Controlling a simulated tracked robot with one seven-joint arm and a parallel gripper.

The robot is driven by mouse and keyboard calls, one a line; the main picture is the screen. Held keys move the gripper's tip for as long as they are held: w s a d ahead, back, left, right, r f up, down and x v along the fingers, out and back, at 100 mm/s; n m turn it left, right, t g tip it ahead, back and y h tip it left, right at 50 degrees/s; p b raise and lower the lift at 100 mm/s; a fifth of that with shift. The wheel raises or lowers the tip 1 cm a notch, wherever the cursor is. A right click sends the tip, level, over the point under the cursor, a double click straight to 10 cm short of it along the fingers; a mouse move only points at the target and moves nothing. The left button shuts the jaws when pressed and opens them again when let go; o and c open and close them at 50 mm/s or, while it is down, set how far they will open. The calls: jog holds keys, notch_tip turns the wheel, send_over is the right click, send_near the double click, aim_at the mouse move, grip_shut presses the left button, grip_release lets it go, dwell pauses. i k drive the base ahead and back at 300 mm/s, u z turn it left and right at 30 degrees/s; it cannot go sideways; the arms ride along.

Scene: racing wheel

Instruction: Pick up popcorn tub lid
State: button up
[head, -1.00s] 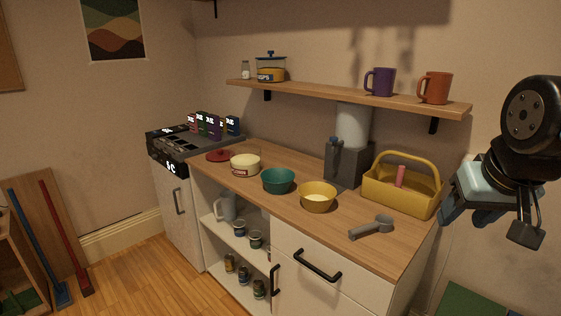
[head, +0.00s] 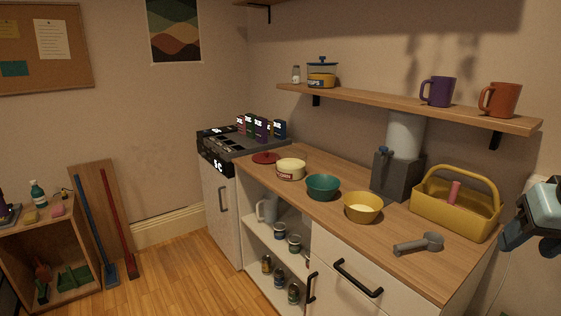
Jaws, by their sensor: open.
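A red round lid (head: 266,157), which looks like the popcorn tub lid, lies flat at the far left end of the wooden counter. The cream tub with a red label (head: 291,169) stands uncovered just right of it. My gripper (head: 532,226) is at the right edge of the head view, partly cut off. It is open and empty, at the near right end of the counter, far from the lid.
A teal bowl (head: 322,187), a yellow bowl (head: 362,208), a grey scoop (head: 418,244) and a yellow caddy (head: 454,212) stand along the counter (head: 390,228). A grey machine (head: 397,175) stands behind. A shelf (head: 400,101) hangs above. The floor (head: 190,272) at left is clear.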

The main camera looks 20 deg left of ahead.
aim_at(265, 157)
jog(key=u, duration=0.05)
jog(key=i, duration=0.15)
jog(key=u, duration=2.3)
jog(key=i, duration=3.15)
jog(key=z, duration=0.05)
